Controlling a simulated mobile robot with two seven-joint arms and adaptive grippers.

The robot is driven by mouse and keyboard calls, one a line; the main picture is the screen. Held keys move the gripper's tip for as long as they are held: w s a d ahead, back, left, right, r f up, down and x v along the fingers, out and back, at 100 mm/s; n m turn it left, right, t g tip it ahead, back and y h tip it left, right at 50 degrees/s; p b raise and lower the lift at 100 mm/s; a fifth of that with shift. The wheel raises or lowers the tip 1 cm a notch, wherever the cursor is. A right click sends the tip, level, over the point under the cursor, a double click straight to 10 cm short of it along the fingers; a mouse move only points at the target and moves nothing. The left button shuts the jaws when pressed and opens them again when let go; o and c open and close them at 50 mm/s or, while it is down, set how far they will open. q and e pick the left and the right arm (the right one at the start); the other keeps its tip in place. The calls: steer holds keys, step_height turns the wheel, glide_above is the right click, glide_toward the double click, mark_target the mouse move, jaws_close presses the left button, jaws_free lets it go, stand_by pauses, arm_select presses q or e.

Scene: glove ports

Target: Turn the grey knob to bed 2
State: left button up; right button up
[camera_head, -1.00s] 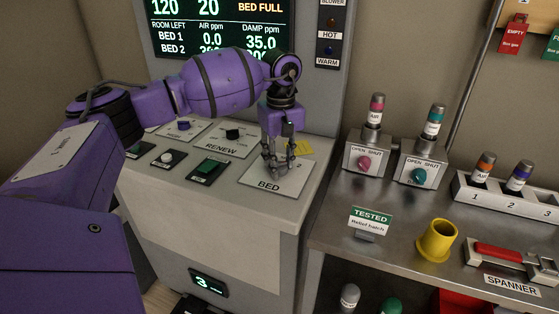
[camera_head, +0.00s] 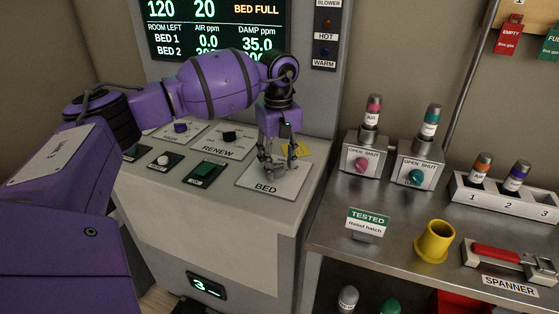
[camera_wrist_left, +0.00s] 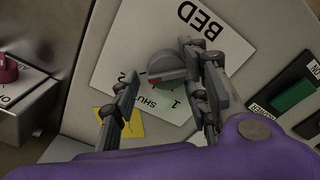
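The grey knob (camera_wrist_left: 168,68) sits on the white BED plate (camera_wrist_left: 120,42) in the left wrist view. A small red mark shows on its lower side. The plate appears turned over there, with "2" left of the knob, "SHUT" below it and "1" lower right. My left gripper (camera_wrist_left: 160,64) is open, with its fingers on either side of the knob; the right-hand finger is nearer to it. Contact cannot be told. In the head view my left gripper (camera_head: 279,168) points down over the BED plate (camera_head: 262,188) and hides the knob. My right gripper is out of view.
The RENEW knob (camera_head: 229,135) and a green button (camera_head: 205,169) lie left of the BED plate. A yellow note (camera_head: 297,149) lies behind it. A steel bench at right holds valve boxes (camera_head: 363,158), a yellow cup (camera_head: 435,241) and a spanner (camera_head: 497,256).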

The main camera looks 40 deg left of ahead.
mark_target(279, 165)
arm_select(q)
step_height(279, 165, up, 12)
stand_by(0.6)
stand_by(0.4)
